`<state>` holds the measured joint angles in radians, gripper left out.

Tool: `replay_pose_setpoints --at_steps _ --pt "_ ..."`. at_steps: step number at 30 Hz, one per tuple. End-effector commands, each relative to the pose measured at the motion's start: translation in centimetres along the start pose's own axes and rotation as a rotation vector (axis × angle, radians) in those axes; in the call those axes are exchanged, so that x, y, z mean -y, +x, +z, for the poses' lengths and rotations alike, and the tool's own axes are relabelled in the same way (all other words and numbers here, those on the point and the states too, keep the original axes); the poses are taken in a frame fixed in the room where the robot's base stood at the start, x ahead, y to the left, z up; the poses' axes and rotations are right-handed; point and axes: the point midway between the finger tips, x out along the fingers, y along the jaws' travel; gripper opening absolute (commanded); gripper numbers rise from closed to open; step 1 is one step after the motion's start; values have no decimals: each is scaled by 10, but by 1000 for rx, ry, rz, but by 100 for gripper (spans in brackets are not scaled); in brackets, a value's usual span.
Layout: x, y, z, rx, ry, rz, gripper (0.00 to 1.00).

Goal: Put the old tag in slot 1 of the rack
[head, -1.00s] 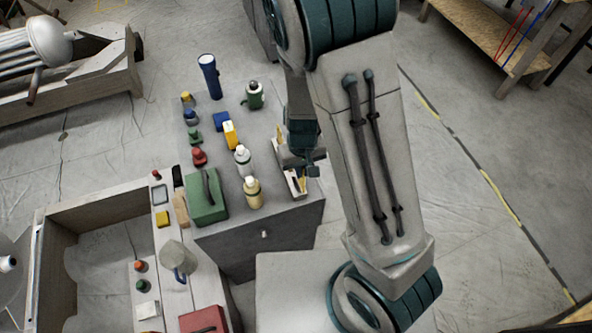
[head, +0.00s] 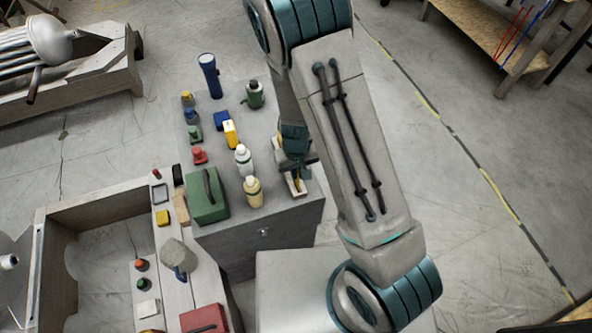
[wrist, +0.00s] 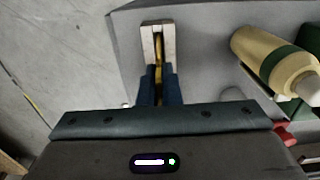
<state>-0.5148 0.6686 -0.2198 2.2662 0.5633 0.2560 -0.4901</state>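The rack (head: 291,186) is a small pale block at the right edge of the grey cabinet top; in the wrist view it is a pale U-shaped piece (wrist: 147,45). A thin yellow-brown strip, which looks like the old tag (wrist: 158,48), lies between its pale walls and runs back between my fingers. My gripper (wrist: 159,82) has its two dark blue fingers close together on the strip, just at the rack's near end. In the head view my gripper (head: 299,170) is partly hidden by my arm. Slot numbers and the strip's depth cannot be read.
A cream bottle (head: 253,192) and a white bottle (head: 243,160) stand left of the rack. A green box (head: 207,198), a yellow item (head: 230,133) and a blue flashlight (head: 209,75) are farther left. Open floor lies right of the cabinet.

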Motion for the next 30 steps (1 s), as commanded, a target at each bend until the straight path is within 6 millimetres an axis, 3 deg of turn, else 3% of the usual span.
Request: replay_pose_setpoints --at_steps 3,4,6,19,30 --pt "0 5 0 0 0 0 0" --pt "0 3 0 0 0 0 12" --pt "0 3 0 0 0 0 26" --pt "0 -6 0 -2 -1 0 26" --pt "1 -75 -1 -5 -2 -2 26"
